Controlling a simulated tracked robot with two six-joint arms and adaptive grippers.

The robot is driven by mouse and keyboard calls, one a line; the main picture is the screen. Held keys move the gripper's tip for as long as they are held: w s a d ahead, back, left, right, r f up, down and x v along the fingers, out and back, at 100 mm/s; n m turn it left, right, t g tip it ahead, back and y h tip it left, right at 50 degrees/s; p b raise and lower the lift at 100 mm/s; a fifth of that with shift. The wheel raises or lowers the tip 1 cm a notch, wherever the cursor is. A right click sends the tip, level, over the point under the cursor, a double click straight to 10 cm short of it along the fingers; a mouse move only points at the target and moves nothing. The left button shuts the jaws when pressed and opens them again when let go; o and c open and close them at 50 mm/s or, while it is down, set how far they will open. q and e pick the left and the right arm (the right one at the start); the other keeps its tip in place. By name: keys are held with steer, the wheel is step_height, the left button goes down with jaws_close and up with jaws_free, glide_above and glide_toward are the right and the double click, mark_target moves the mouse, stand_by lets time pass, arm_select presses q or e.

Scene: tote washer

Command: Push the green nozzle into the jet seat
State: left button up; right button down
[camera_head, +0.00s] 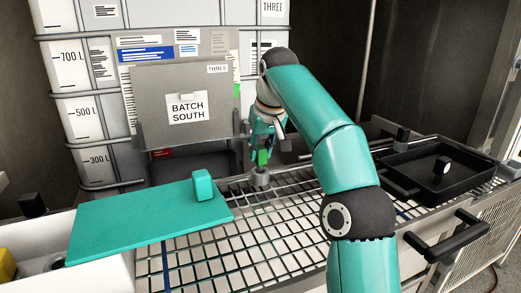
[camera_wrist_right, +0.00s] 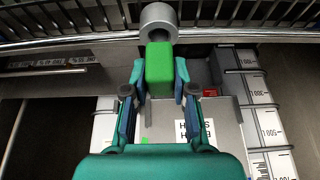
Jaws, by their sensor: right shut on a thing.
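The green nozzle (camera_head: 264,157) is held between the fingers of my right gripper (camera_head: 262,146), above the wire rack. It also shows in the right wrist view (camera_wrist_right: 159,66), with a finger of my right gripper (camera_wrist_right: 160,78) on each side. The jet seat looks like a grey round collar (camera_head: 260,177) just below the nozzle; in the right wrist view the grey ring (camera_wrist_right: 159,17) lies just beyond the nozzle's far end. The nozzle's tip overlaps the ring's near edge there; I cannot tell whether they touch. My left gripper is not in view.
A teal panel (camera_head: 140,226) with a teal block (camera_head: 202,186) lies left on the wire rack (camera_head: 262,235). A black tray (camera_head: 430,185) holding a small dark part stands at right. A grey "BATCH SOUTH" box (camera_head: 187,82) stands behind, before a white tank (camera_head: 78,80).

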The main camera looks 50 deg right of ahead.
mark_target(264, 159)
steer(key=shift+f+b, duration=0.75)
steer(key=shift+f, duration=0.3)
steer(key=c, duration=0.8)
jaws_free()
steer(key=shift+c, duration=0.2)
steer(key=shift+r, duration=0.1)
steer(key=shift+v, duration=2.05)
steer(key=shift+s+a+r, duration=0.15)
steer(key=shift+a+r, duration=0.05)
steer(key=shift+r, duration=0.15)
steer(key=shift+s+a+r, duration=0.1)
steer(key=shift+s+a, duration=0.15)
steer(key=shift+s, duration=0.5)
steer(key=s+a, duration=0.4)
steer(key=s, duration=0.5)
steer(key=shift+s+a, duration=0.2)
steer(key=shift+a, duration=0.1)
